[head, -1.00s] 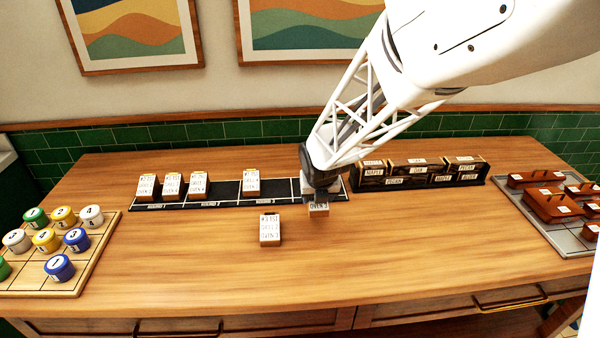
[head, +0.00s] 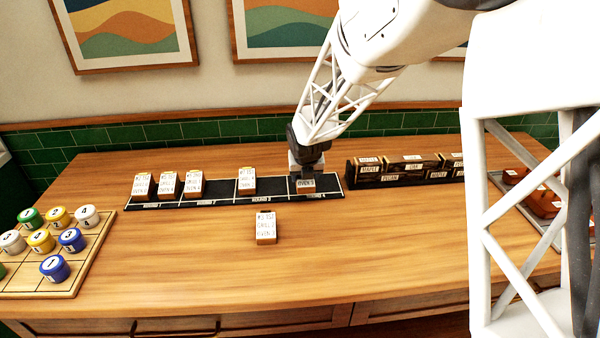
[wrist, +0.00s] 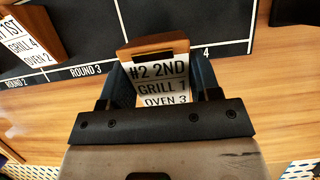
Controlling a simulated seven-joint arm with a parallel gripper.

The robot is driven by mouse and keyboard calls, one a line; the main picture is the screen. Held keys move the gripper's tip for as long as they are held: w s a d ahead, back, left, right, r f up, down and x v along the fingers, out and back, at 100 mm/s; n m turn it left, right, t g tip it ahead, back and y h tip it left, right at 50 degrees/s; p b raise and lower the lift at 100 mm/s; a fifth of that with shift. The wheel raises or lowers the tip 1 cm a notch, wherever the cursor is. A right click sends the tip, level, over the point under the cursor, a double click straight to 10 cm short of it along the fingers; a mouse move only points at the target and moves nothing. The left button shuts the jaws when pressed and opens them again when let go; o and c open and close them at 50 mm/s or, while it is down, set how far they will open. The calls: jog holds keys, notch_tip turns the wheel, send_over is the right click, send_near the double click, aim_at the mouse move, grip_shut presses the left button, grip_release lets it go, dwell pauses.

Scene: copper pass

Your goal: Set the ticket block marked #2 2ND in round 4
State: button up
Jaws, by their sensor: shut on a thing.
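The ticket block marked #2 2ND, GRILL 1, OVEN 3 (wrist: 160,85) is between the fingers of my gripper (wrist: 160,95), its label facing the wrist camera. In the head view my gripper (head: 306,170) is shut on this block (head: 306,187) at the black rail (head: 220,203). The block is at the round 4 section, near its left dividing line; the "4" shows to its right in the wrist view. Whether its underside touches the rail is hidden.
Three blocks (head: 168,184) stand at the rail's left, and one (head: 246,181) stands in round 3. Another block (head: 265,228) lies on the counter in front. A dark rack of labelled blocks (head: 405,170) stands right of the rail. A board of numbered pots (head: 85,270) is at left.

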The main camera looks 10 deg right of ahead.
jog(key=shift+w+a+f, duration=0.1)
jog(key=shift+w+a, duration=0.1)
jog(key=shift+w, duration=1.15)
jog(key=shift+w+a+f, duration=0.1)
jog(key=shift+w+a, duration=0.05)
jog(key=shift+w, duration=1.15)
jog(key=shift+w, duration=0.3)
jog(key=shift+w+f, duration=0.15)
jog(key=shift+f, duration=1.65)
jog(key=shift+f, duration=0.15)
jog(key=o, duration=1)
